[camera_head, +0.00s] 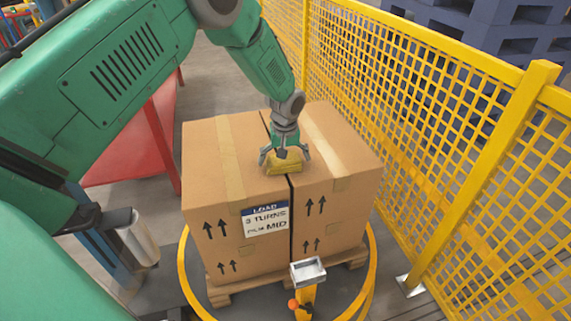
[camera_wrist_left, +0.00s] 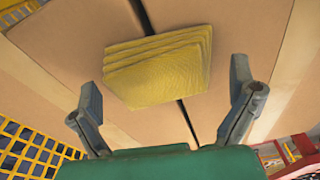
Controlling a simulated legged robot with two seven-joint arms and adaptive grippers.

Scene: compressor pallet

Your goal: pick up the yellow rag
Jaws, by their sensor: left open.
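The yellow rag (camera_head: 284,163) is a folded, layered pad lying on top of the cardboard boxes, across the dark gap between them. In the left wrist view the rag (camera_wrist_left: 158,68) lies just beyond and between the fingers. My left gripper (camera_head: 285,158) is above the rag, pointing down, with a finger on either side of it. In the left wrist view the left gripper (camera_wrist_left: 168,98) is open, its two fingers spread wider than the rag, with nothing held. Whether the fingertips touch the box top I cannot tell. My right gripper is not in view.
The boxes (camera_head: 225,190) stand on a wooden pallet (camera_head: 225,292) inside a yellow ring (camera_head: 187,270). A yellow mesh fence (camera_head: 420,90) runs close along the right. A post with a small grey tray (camera_head: 308,271) stands in front. A red panel (camera_head: 130,150) is at left.

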